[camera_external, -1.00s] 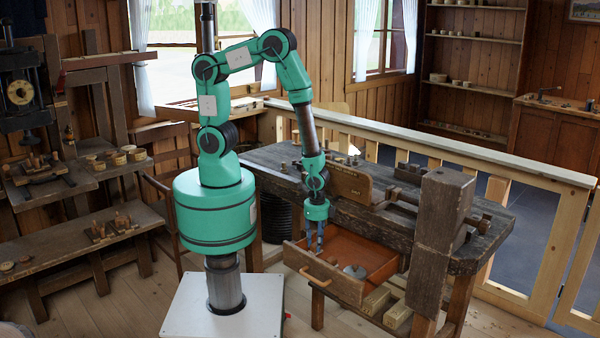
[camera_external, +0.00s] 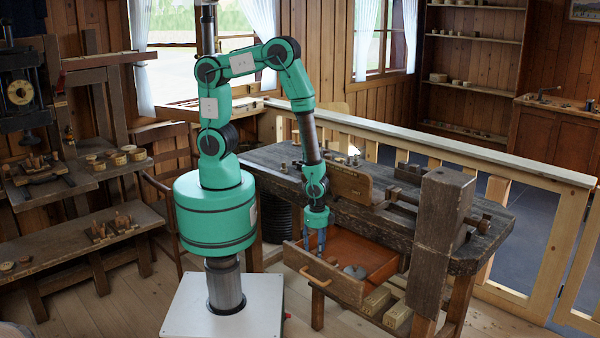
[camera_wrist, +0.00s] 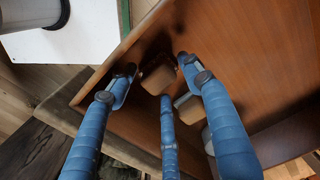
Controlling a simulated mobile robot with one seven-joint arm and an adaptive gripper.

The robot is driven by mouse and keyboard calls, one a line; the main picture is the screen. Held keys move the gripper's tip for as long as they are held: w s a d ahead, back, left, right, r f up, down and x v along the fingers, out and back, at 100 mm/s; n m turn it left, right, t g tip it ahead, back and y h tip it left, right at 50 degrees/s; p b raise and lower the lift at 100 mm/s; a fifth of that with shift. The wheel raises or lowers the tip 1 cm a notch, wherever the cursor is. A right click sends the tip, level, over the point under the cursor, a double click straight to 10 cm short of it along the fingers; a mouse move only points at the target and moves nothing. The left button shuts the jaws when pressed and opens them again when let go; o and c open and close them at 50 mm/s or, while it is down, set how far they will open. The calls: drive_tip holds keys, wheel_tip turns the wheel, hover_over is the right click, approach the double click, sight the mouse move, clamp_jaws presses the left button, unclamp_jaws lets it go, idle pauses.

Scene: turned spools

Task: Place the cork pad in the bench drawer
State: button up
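The bench drawer (camera_external: 378,258) is pulled out from the bench, and its brown floor fills much of the wrist view (camera_wrist: 245,62). My gripper (camera_external: 320,249) points down into the drawer near its left end. In the wrist view its blue fingers (camera_wrist: 158,72) stand apart. A small tan piece (camera_wrist: 158,80) lies between or just below the fingertips; it may be the cork pad, but I cannot tell for sure. I see no clear finger contact on it. A second tan-topped piece (camera_wrist: 186,101) is partly hidden behind a finger.
A grey round piece (camera_external: 356,271) lies in the drawer. The drawer's front board (camera_external: 338,286) and the heavy bench post (camera_external: 437,235) are close by. Wooden blocks (camera_external: 398,315) sit below. The bench top (camera_external: 268,158) carries small pieces and a wooden board.

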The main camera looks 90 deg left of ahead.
sight(316, 250)
drive_tip(key=shift+r, duration=0.15)
wheel_tip(316, 250, up, 12)
drive_tip(key=p, duration=0.3)
idle(0.4)
idle(0.5)
